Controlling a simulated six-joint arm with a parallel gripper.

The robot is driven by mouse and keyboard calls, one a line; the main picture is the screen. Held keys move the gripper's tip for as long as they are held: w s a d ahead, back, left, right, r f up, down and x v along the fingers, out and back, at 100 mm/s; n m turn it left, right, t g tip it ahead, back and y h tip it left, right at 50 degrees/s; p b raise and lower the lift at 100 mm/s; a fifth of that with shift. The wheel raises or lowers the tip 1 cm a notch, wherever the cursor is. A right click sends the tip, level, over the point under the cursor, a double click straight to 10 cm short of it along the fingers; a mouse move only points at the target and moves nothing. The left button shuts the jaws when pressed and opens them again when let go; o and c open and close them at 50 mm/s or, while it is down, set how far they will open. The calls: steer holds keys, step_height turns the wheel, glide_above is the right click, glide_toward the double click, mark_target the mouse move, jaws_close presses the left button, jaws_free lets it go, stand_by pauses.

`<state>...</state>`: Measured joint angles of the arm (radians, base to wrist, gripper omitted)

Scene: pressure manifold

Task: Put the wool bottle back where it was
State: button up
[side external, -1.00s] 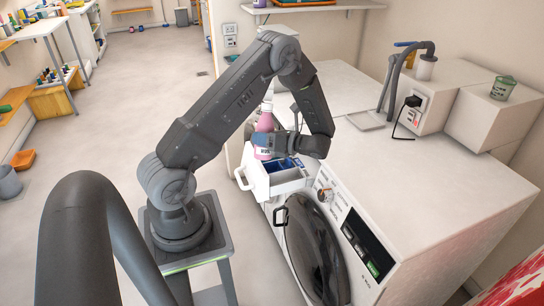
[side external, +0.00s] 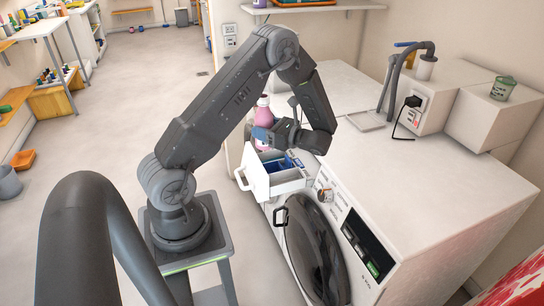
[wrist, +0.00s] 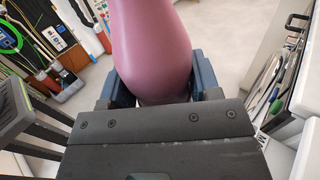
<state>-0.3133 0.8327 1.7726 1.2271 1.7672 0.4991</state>
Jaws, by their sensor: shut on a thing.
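The wool bottle (side external: 263,114) is pink with a pale cap. In the side external view it is upright, behind and above the open detergent drawer (side external: 262,183), and partly hidden by my gripper (side external: 262,137). In the wrist view the pink bottle (wrist: 153,45) fills the upper middle, between the two blue fingers of my gripper (wrist: 160,88). The gripper is shut on the bottle. The bottle's lower part is hidden, so I cannot tell whether it touches anything below. The drawer is pulled out of the washing machine (side external: 410,190) and shows blue inside.
The machine's wide white top is mostly clear. A wall shelf (side external: 320,7) is above. Open floor (side external: 140,90) lies to the left.

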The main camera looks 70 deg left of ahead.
steer(key=shift+r, duration=1)
